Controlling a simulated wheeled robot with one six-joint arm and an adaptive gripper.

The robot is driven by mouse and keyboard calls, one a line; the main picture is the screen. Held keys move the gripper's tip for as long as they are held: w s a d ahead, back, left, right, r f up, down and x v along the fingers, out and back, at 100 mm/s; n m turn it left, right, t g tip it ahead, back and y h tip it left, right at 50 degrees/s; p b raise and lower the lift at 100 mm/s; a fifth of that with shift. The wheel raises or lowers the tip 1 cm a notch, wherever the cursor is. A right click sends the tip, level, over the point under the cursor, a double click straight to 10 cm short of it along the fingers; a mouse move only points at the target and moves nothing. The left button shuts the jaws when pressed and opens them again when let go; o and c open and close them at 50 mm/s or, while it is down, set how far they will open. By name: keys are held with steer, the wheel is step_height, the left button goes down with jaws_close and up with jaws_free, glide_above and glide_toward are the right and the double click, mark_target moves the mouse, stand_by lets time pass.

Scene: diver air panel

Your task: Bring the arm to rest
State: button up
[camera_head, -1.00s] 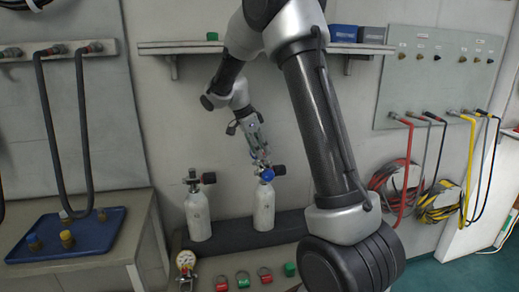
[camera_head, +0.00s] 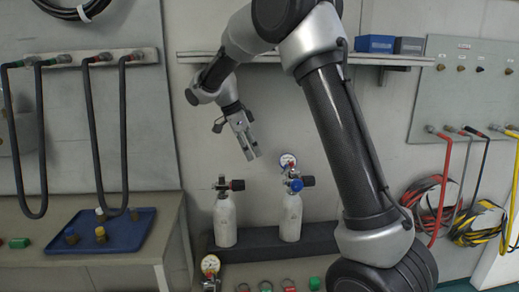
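My arm (camera_head: 335,120) rises from the lower right, bends at the top and reaches down to the left. My gripper (camera_head: 254,156) points down in front of the wall, above and between two white cylinders. Its fingers look empty, with a narrow gap between them. The left cylinder (camera_head: 225,222) has a valve with a black knob. The right cylinder (camera_head: 291,217) has a valve with a blue part (camera_head: 296,185), and a round gauge (camera_head: 288,160) sits at its top. My gripper is apart from both cylinders.
A blue tray (camera_head: 130,236) with small fittings stands on the left bench. A shelf (camera_head: 390,60) with blue and grey boxes is behind my arm. Hoses hang at left and right. Another gauge (camera_head: 210,265) and several ringed tags lie at the bottom.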

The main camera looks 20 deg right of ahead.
stand_by(0.4)
steer(key=s+d+r+n+t+y, duration=0.1)
steer(key=s+d+n, duration=0.1)
steer(key=s+n, duration=0.4)
steer(key=s+d+r+n+t+y, duration=0.2)
steer(key=s+n, duration=0.5)
steer(key=s, duration=0.9)
steer(key=s+d+r+n+t+y, duration=0.1)
steer(key=s+d+r+n+t, duration=0.1)
steer(key=s+n, duration=0.4)
steer(key=s+d, duration=0.1)
steer(key=s, duration=0.4)
steer(key=shift+s+d+n+y, duration=0.2)
steer(key=shift+s+n+y, duration=0.1)
steer(key=shift+s, duration=0.1)
